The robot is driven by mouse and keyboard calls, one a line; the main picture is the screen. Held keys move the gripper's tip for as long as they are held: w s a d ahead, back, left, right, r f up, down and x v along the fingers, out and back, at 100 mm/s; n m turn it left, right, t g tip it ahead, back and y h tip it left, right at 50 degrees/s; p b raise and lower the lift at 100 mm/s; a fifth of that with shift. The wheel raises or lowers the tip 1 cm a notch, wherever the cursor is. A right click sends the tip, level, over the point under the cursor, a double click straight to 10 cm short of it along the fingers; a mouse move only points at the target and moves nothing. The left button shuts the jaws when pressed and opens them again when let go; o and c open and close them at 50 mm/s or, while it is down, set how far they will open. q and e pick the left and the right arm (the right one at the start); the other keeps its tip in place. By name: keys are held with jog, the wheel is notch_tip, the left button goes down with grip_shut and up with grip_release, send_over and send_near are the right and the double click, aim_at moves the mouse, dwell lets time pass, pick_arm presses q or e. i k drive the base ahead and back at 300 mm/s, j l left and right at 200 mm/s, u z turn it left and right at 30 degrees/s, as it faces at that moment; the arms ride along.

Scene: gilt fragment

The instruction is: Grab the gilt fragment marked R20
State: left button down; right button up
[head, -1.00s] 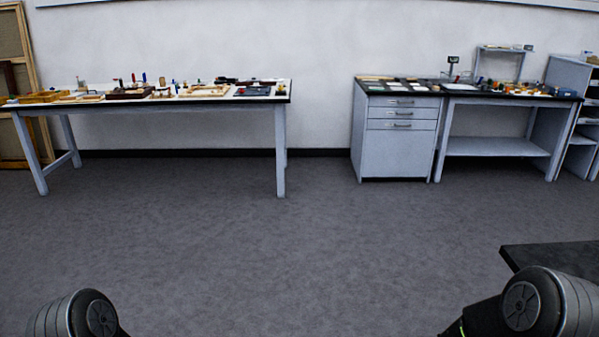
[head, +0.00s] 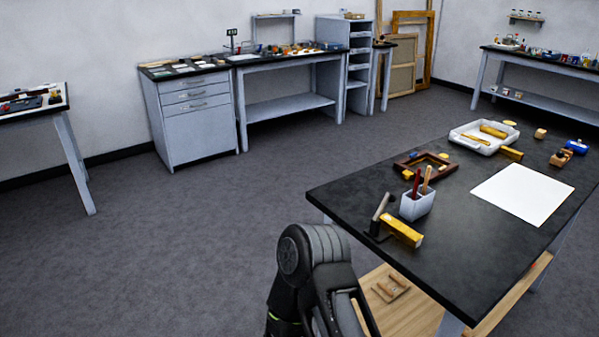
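Several gold-coloured pieces lie on the black-topped table at the right in the head view. One gold bar (head: 402,231) lies near the table's left edge. Another gold bar (head: 510,153) lies beside the white tray, and a further gold bar (head: 494,131) lies in that tray. No marking is legible, so I cannot tell which piece is R20. A link of my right arm shows at the bottom centre, left of the table. Neither gripper is in view.
The black table (head: 465,230) also bears a white sheet (head: 522,194), a white tray (head: 470,143), a dark wooden frame (head: 405,172) and a white cup (head: 417,206) of tools. A drawer cabinet (head: 199,128) stands at the back wall. Grey floor (head: 190,250) at left is clear.

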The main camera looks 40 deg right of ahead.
aim_at(406, 233)
jog(key=z, duration=1.8)
jog(key=i+l+u, duration=0.35)
jog(key=l, duration=1.2)
jog(key=l+u, duration=0.4)
jog(key=l, duration=1.15)
jog(key=l+u, duration=0.35)
jog(key=l, duration=1.25)
jog(key=k, duration=0.05)
